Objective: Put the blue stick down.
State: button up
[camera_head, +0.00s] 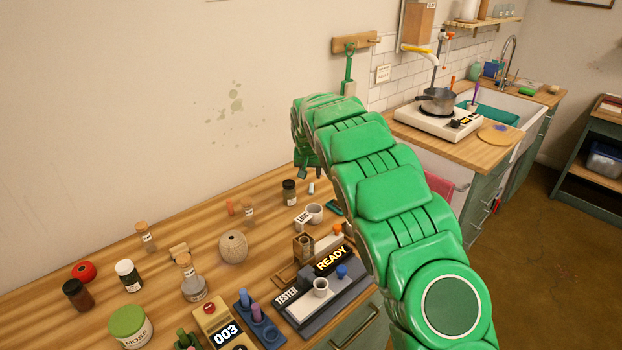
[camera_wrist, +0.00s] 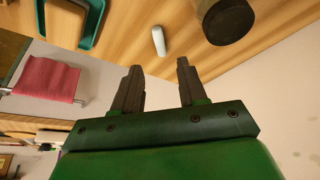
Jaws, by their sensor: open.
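My gripper (camera_wrist: 159,67) is open in the wrist view, with nothing between its fingers. In the head view my gripper (camera_head: 309,171) is over the back of the wooden table, partly hidden by my arm. A small pale, whitish stick (camera_wrist: 158,41) lies on the wood just beyond the fingertips, apart from them. It also shows in the head view (camera_head: 311,188). Its colour looks more white-grey than blue, so I cannot tell whether it is the blue stick. A blue rack at the front holds a blue-violet peg (camera_head: 244,296) and a purple peg (camera_head: 257,311).
A dark jar (camera_wrist: 229,22) stands close beside the pale stick. A teal-edged tray (camera_wrist: 97,22) is on the other side. The wall (camera_head: 240,60) rises behind the table.

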jog(key=shift+v, duration=1.9)
